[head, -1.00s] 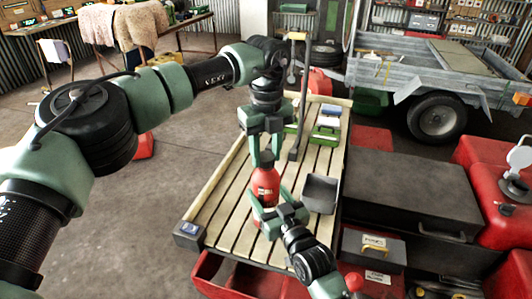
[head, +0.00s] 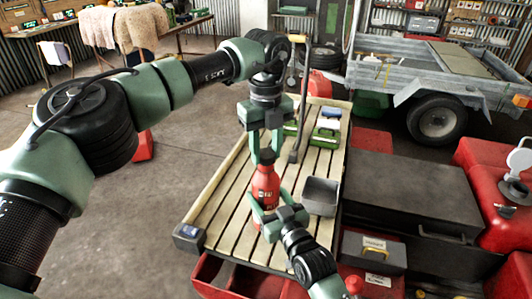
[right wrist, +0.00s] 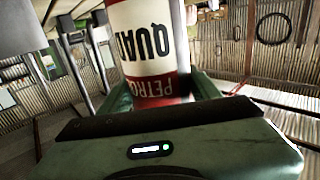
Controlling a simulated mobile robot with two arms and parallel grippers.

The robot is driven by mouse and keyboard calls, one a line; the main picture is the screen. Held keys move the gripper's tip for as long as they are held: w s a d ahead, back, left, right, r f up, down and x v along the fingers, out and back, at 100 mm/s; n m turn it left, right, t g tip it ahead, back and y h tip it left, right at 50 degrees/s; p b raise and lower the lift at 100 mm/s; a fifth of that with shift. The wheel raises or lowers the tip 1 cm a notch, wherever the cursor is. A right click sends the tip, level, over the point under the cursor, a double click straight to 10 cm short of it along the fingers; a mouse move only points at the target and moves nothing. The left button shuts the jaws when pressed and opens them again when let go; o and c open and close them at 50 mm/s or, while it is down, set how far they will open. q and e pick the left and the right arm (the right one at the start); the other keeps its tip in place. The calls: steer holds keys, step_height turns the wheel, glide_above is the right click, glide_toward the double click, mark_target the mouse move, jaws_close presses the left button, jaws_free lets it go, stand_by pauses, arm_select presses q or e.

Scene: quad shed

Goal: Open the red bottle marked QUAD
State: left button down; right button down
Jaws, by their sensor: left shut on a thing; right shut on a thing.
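The red bottle (head: 265,188) stands upright over the near part of a slatted wooden bench. Its white label with QUAD shows close up in the right wrist view (right wrist: 148,45), where the lettering is upside down. My left gripper (head: 266,155) points down from above and is shut on the dark cap at the bottle's top. The fingers partly hide the cap, and I cannot tell whether it is loose. My right gripper (head: 265,212) is shut around the lower body of the bottle from the near side.
A grey open bin (head: 320,196) sits right of the bottle on the slatted bench (head: 213,205). A green case (head: 325,138) and a long-handled tool (head: 297,130) are farther back. A dark chest (head: 400,190) and red containers crowd the right. Open floor lies left.

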mark_target(266, 153)
arm_select(q)
steer(key=shift+r, duration=0.35)
steer(key=shift+r, duration=2)
arm_select(e)
steer(key=shift+c, duration=1.3)
jaws_free()
